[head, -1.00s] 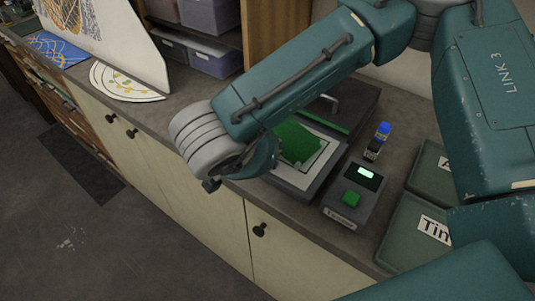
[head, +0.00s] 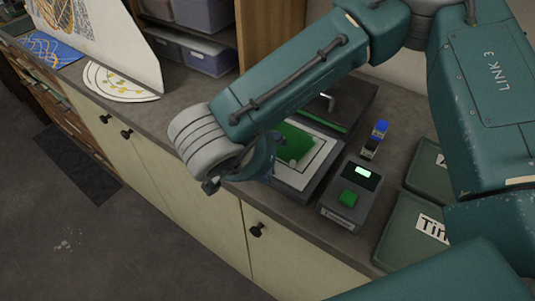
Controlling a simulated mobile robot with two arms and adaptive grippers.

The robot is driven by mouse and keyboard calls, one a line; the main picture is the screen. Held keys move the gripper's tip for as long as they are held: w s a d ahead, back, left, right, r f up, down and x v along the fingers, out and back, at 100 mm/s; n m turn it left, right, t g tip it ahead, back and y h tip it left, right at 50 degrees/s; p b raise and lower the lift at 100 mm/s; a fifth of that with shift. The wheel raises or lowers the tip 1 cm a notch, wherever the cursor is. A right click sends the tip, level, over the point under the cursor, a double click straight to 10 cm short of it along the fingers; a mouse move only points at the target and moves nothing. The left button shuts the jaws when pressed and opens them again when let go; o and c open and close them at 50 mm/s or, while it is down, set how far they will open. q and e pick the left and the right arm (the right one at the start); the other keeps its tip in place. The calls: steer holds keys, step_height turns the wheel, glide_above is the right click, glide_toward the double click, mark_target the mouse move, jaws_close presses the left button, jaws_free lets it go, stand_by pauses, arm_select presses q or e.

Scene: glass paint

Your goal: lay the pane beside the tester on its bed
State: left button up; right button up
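The green pane (head: 298,140) lies over the white-topped bed (head: 318,163) on the counter, left of the tester. It looks flat, with its near left part hidden by my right wrist. The tester (head: 347,195) is a dark box with a lit display and a green button. My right gripper (head: 271,160) is low at the near left edge of the pane. Its fingers are mostly hidden behind the wrist, so I cannot tell whether they touch the pane. My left gripper is not in view.
A small blue-and-black object (head: 374,139) stands behind the tester. Dark green labelled cases (head: 405,235) lie to its right. A white semicircular sheet with a leaf pattern (head: 118,84) lies on the counter at left. The counter's front edge runs close below the bed.

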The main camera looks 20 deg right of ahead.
steer(key=shift+a+r, duration=0.1)
steer(key=shift+r, duration=0.15)
steer(key=v, duration=0.7)
steer(key=shift+s+r, duration=0.15)
steer(key=shift+s, duration=0.05)
steer(key=shift+a, duration=0.15)
